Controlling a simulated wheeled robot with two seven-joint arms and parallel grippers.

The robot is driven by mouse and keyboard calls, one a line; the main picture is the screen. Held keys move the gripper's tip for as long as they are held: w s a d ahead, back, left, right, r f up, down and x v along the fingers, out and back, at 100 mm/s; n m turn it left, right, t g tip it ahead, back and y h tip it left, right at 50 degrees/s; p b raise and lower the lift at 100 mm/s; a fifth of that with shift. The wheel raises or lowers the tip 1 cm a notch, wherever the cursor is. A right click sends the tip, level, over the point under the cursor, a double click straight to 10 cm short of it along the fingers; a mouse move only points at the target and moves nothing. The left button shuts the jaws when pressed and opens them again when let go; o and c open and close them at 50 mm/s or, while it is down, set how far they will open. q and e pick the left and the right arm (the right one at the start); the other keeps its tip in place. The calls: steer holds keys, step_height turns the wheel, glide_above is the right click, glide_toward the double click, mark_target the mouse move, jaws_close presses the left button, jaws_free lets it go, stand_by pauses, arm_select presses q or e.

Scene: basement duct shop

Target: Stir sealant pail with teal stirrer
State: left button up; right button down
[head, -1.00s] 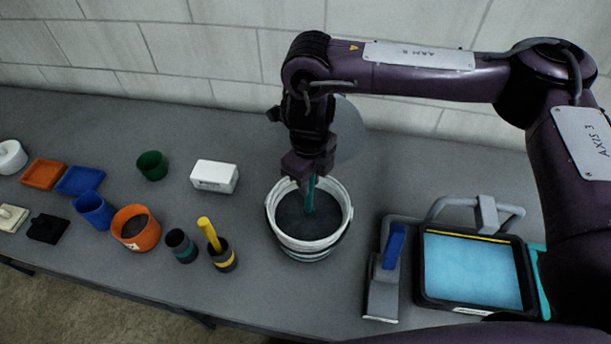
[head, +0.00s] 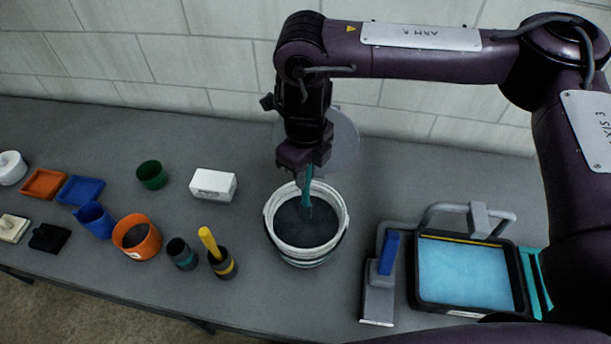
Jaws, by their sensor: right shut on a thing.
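The sealant pail (head: 305,255) is a white bucket with dark grey contents, standing upright on the bench. My right gripper (head: 304,168) is above the pail, pointing down and shut on the teal stirrer (head: 307,190). The stirrer reaches down inside the pail, close to upright, with its lower end at the dark contents. The gripper hides the stirrer's top. My left gripper is not in view.
Right of the pail are a grey tool with a blue handle (head: 388,255) and a black tray with a light blue inside (head: 466,272). Left are a white box (head: 213,184), a dark cup with a yellow-handled tool (head: 222,264), an orange pot (head: 137,247) and a green cup (head: 152,175).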

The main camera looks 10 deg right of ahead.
steer(key=shift+r, duration=2.1)
steer(key=shift+r, duration=2.4)
